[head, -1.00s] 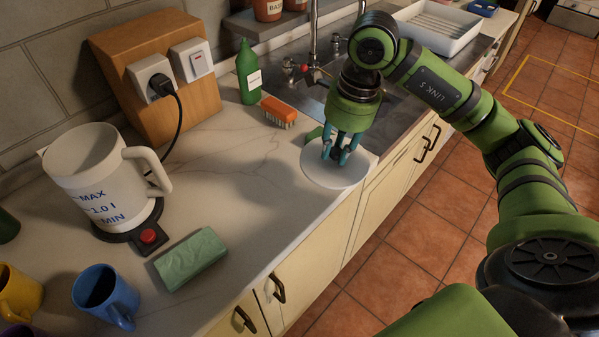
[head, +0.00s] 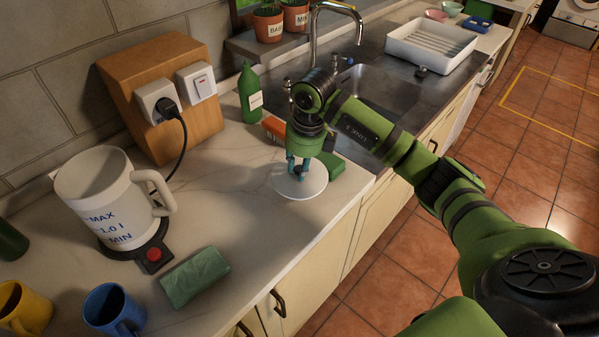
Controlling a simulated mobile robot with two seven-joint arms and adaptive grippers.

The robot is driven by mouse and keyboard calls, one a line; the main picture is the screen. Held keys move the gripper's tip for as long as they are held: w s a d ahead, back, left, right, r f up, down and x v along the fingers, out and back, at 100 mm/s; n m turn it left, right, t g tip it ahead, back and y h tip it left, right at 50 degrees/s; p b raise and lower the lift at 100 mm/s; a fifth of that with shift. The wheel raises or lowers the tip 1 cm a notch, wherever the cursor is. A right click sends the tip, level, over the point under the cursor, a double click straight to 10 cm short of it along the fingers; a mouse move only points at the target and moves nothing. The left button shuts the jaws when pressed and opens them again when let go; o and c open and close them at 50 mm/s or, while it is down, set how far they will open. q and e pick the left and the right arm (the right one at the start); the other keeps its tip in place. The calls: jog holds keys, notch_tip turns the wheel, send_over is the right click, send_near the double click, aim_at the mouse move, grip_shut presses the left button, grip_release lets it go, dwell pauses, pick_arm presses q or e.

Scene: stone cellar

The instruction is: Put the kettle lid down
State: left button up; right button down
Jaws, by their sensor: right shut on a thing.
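The white kettle (head: 97,207) stands open-topped on its dark base (head: 160,236) at the left of the counter. The kettle lid (head: 307,187) is a white round disc near the counter's front edge, right of the kettle. My right gripper (head: 298,172) points down and is shut on the middle of the lid. The lid is level and low over the counter; I cannot tell whether it touches. The fingers hide the lid's knob. My left gripper is out of view.
Counter between kettle and lid is clear.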

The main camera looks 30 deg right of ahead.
notch_tip(320, 180, down, 3)
jog(key=shift+f+p, duration=0.1)
jog(key=shift+p, duration=0.7)
jog(key=shift+f, duration=0.45)
jog(key=shift+f, duration=0.1)
jog(key=c, duration=1)
grip_release()
jog(key=shift+c, duration=0.2)
notch_tip(320, 180, up, 12)
jog(key=s+b, duration=0.1)
jog(key=b, duration=0.1)
jog(key=shift+s+d+b, duration=0.25)
jog(key=shift+d+b, duration=0.1)
jog(key=shift+b, duration=0.05)
